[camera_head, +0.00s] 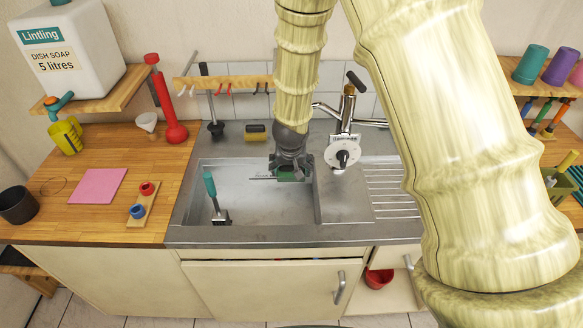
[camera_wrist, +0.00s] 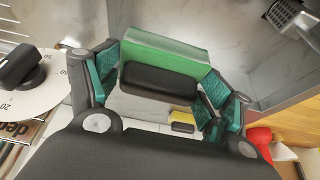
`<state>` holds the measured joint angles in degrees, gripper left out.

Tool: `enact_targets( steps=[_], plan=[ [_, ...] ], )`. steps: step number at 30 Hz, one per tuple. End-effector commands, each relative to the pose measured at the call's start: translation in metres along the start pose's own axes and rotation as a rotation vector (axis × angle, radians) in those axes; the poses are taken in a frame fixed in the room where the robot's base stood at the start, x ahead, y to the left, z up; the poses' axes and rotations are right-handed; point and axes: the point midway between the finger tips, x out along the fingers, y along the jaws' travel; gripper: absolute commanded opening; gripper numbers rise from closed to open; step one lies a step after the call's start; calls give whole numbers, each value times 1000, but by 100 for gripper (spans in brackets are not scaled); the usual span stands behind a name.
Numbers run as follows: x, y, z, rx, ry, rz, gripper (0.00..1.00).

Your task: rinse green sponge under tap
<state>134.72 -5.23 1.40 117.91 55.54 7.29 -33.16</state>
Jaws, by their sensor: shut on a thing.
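My gripper (camera_head: 290,170) is low in the right part of the steel sink basin (camera_head: 245,205). It is shut on the green sponge (camera_head: 287,175), which is mostly hidden by the gripper in the head view. In the wrist view, the green sponge (camera_wrist: 165,52) with its dark layer is between the teal finger pads of my gripper (camera_wrist: 165,75). The metal tap (camera_head: 345,110) stands behind and to the right, its spout reaching left above the back of the basin. I cannot make out any running water.
A white dial with a black knob (camera_head: 343,156) stands close to the right of my gripper. A yellow sponge (camera_head: 255,130) lies behind the basin. A teal-handled tool (camera_head: 211,188) stands in its left part; a red plunger-like tool (camera_head: 170,105) is further left.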

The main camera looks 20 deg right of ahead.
Motion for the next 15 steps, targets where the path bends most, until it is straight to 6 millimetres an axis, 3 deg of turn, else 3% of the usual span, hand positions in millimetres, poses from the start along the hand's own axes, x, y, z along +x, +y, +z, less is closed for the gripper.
enact_targets(
  steps=[15],
  plan=[
    [-6,14,16,2,0,0,61]
  ],
)
